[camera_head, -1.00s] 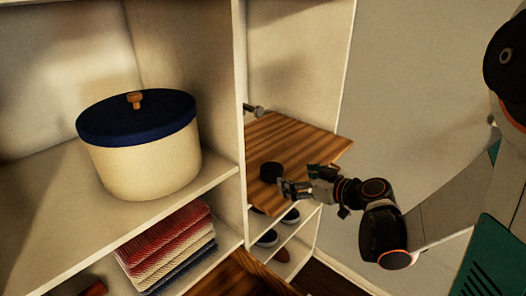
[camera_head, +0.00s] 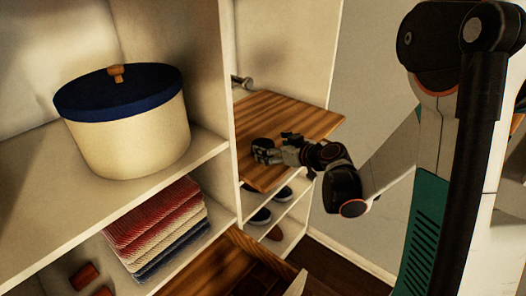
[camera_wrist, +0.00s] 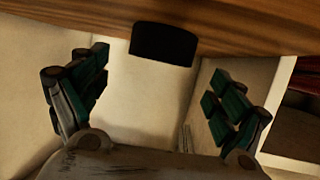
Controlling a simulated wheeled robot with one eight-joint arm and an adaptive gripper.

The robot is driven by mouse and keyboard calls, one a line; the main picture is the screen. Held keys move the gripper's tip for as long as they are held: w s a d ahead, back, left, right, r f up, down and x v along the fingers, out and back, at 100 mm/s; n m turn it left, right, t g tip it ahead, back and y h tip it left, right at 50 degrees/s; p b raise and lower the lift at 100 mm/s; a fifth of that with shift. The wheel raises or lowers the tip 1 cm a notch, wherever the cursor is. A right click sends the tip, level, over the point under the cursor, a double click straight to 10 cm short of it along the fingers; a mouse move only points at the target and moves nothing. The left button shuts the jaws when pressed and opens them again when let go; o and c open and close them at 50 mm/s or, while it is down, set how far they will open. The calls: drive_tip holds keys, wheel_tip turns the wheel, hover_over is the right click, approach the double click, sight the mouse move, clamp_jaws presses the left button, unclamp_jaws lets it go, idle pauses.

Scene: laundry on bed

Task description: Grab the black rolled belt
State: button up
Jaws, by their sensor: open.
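The black rolled belt (camera_wrist: 164,44) shows in the wrist view as a short dark cylinder on the wooden shelf board (camera_wrist: 250,28). My gripper (camera_wrist: 158,78) is open and empty there, with one finger to each side of the belt's line. The belt is ahead of the fingertips, and neither finger is seen touching it. In the head view my gripper (camera_head: 264,153) is over the wooden board (camera_head: 300,116), right at the belt (camera_head: 260,142). The gripper hides most of the belt there, so the exact gap cannot be told.
A cream round box (camera_head: 130,135) with a blue lid stands on the left shelf. A white upright panel (camera_head: 231,110) divides it from the board. Folded striped cloths (camera_head: 160,230) and an open wooden drawer (camera_head: 225,265) are below. Shoes (camera_head: 262,215) sit under the board.

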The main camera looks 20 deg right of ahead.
sight(264, 145)
drive_tip(key=b+x, duration=0.1)
drive_tip(key=x, duration=0.3)
drive_tip(key=shift+s+d+f, duration=0.1)
drive_tip(key=shift+f, duration=0.05)
drive_tip(key=shift+s, duration=0.1)
drive_tip(key=c, duration=1.3)
drive_tip(key=shift+o, duration=0.2)
